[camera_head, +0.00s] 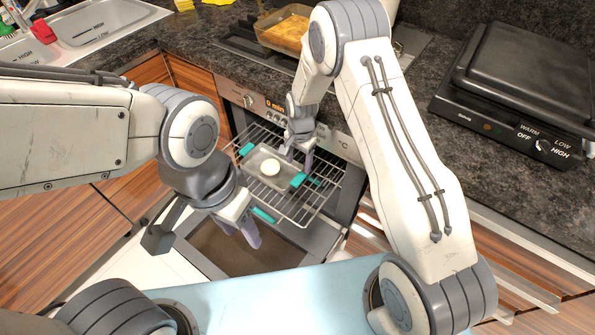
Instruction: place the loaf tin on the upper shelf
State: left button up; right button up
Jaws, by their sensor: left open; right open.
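My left gripper (241,232) is open and empty, lower left of the tin, near the shelf's front edge. My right arm hides part of the shelf and oven front.
The oven door (225,250) is folded down below the shelf. A baking dish (286,30) with golden food stands on the counter behind. A black grill (525,75) is at right, a sink (95,25) at upper left. Wooden cabinet fronts flank the oven.

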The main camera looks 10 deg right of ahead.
jog(key=s+a+r+n, duration=0.4)
jog(key=s+r, duration=0.3)
jog(key=r, duration=0.3)
jog(key=s+a+r+n, duration=0.35)
jog(key=s+r, duration=0.35)
jog(key=r, duration=0.3)
jog(key=s+d+r+n, duration=0.1)
jog(key=s+n, duration=0.3)
jog(key=s, duration=0.4)
jog(key=s+d+r+n, duration=0.1)
jog(key=s+r+n, duration=0.3)
jog(key=s, duration=0.5)
jog(key=shift+s+d+r+n+y, duration=0.15)
jog(key=shift+s+n+y, duration=0.15)
jog(key=shift+n+y, duration=0.15)
